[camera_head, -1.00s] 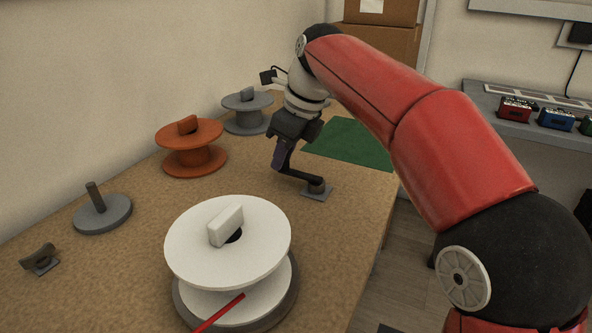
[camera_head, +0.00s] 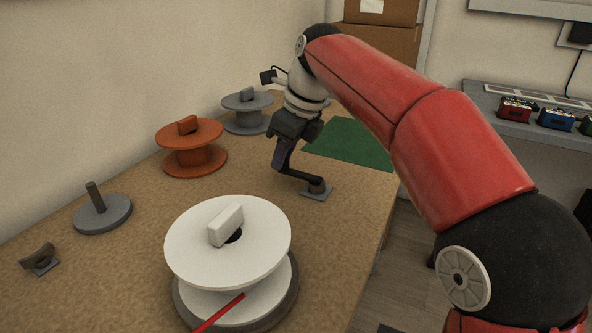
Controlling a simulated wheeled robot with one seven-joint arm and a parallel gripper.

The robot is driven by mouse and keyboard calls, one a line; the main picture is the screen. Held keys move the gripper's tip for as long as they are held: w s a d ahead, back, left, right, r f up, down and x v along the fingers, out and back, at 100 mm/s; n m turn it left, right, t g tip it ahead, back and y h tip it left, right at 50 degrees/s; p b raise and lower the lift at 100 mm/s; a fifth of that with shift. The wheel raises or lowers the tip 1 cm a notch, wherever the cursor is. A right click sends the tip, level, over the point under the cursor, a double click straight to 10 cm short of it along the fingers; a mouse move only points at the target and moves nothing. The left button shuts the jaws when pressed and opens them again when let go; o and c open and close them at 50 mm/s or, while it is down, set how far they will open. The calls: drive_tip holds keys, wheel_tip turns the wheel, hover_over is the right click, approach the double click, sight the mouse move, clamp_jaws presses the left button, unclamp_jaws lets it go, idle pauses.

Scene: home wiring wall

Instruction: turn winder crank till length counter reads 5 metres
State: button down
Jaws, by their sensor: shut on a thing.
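The winder crank (camera_head: 304,175) is a dark arm on a small grey base plate (camera_head: 317,191) near the bench's right edge. My gripper (camera_head: 282,153) points down and is shut on the crank's handle, at the left end of the crank arm. The jaws largely hide the handle. A white spool (camera_head: 195,255) stands on a grey disc in the foreground, with a red wire (camera_head: 218,313) running from it to the lower left. I cannot make out a length counter or any reading in this view.
An orange spool (camera_head: 190,165) and a grey spool (camera_head: 247,122) stand along the wall. A grey disc with a post (camera_head: 102,214) and a small grey bracket (camera_head: 40,260) are at left. A green mat (camera_head: 350,141) lies behind the crank. Red and blue boxes (camera_head: 515,109) sit on a far shelf.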

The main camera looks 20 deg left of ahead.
drive_tip(key=shift+w+d+r+p, duration=0.15)
drive_tip(key=shift+w+d+p, duration=0.05)
drive_tip(key=shift+w+p, duration=0.65)
drive_tip(key=shift+w+d, duration=0.1)
drive_tip(key=shift+w, duration=0.15)
drive_tip(key=shift+w+d+p, duration=0.4)
drive_tip(key=shift+w+p, duration=0.15)
drive_tip(key=shift+w, duration=0.1)
drive_tip(key=shift+w+d+f, duration=0.2)
drive_tip(key=shift+w, duration=0.1)
drive_tip(key=shift+d, duration=0.1)
